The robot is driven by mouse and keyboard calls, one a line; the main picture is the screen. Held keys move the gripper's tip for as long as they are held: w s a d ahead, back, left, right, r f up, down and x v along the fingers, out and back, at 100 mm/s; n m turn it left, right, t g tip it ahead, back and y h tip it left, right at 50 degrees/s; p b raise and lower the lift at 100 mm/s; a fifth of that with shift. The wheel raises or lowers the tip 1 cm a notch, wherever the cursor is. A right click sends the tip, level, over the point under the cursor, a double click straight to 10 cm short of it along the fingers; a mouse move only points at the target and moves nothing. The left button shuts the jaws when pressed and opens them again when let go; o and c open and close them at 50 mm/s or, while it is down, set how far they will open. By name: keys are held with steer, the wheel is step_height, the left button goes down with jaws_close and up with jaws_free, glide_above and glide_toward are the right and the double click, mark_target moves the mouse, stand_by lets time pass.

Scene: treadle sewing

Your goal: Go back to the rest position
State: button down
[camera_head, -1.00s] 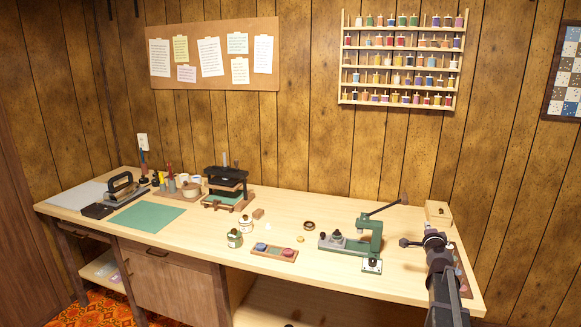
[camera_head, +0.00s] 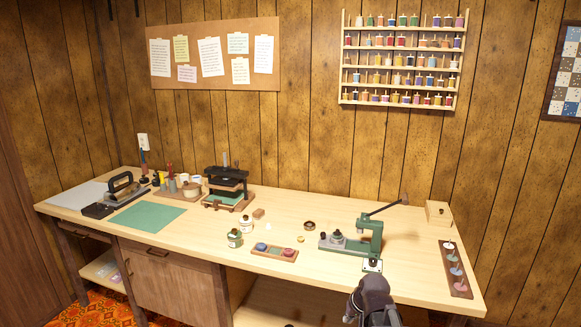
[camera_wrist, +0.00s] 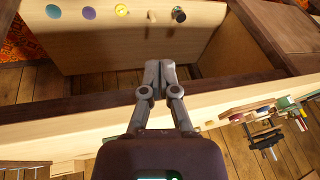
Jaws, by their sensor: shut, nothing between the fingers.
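My gripper (camera_wrist: 159,72) shows in the wrist view with its two fingers together and nothing between them. Nothing is in contact with the fingertips there. In the head view my dark arm (camera_head: 372,300) reaches in at the bottom, by the front edge of the pale worktable (camera_head: 330,225). The fingertips cannot be made out clearly in that view. The green lever press (camera_head: 372,236) stands on the table just behind my arm.
A dark strip with coloured discs (camera_head: 455,270) lies at the table's right end, near a pale wooden box (camera_head: 438,213). A small two-colour tray (camera_head: 274,253) and jars (camera_head: 235,238) stand left of the press. A green mat (camera_head: 147,217) lies farther left.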

steer(key=s+f+n+g+h, duration=0.1)
steer(key=s+g+h, duration=0.15)
steer(key=s, duration=0.55)
step_height(320, 180, down, 10)
steer(key=s+g+b, duration=0.1)
steer(key=s+b, duration=0.1)
steer(key=b, duration=0.8)
step_height(320, 180, up, 26)
steer(key=p, duration=2.7)
steer(key=shift+s+r, duration=0.2)
steer(key=shift+r, duration=0.05)
